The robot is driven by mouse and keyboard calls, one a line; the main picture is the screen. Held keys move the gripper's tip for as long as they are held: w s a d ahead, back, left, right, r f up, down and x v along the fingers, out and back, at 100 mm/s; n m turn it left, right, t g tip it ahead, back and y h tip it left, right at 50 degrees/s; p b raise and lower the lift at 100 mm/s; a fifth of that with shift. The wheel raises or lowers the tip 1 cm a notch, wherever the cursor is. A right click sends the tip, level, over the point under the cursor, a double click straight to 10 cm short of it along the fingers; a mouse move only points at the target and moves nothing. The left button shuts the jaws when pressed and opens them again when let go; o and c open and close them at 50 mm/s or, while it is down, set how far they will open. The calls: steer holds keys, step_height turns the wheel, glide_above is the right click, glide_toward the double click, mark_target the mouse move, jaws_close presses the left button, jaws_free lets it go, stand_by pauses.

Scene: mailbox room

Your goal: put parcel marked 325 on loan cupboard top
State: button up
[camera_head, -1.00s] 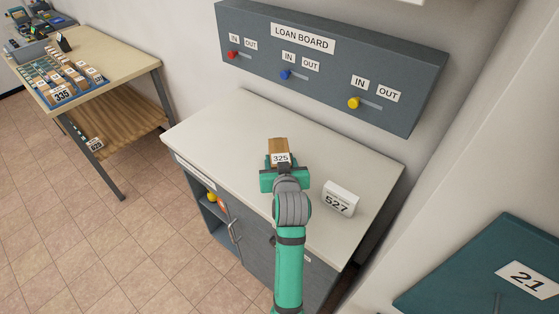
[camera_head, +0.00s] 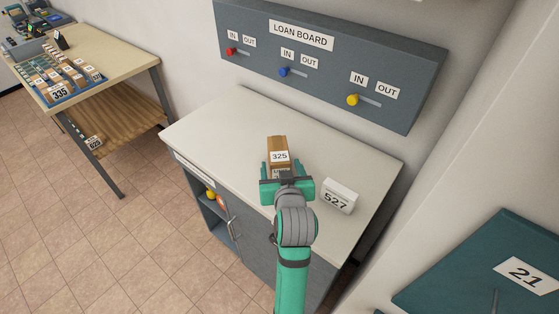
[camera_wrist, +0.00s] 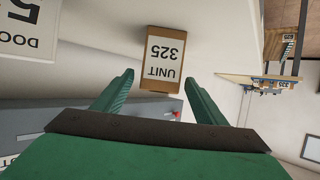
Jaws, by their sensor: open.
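The parcel marked 325 (camera_head: 279,150) is a small brown box with a white label. It stands on the pale loan cupboard top (camera_head: 225,135). My gripper (camera_head: 287,182) is on the near side of the parcel, its fingers pointing at it. In the wrist view the picture is upside down, and the parcel (camera_wrist: 164,60) shows beyond the open fingertips (camera_wrist: 160,82), with nothing between the fingers. Its label reads "UNIT 325".
The loan board (camera_head: 330,65) with coloured sliders is on the wall behind. A table (camera_head: 125,62) with parcels stands at left. The cupboard top's left part is clear.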

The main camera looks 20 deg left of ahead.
steer(key=v, duration=0.5)
steer(key=shift+s+r, duration=0.1)
stand_by(0.5)
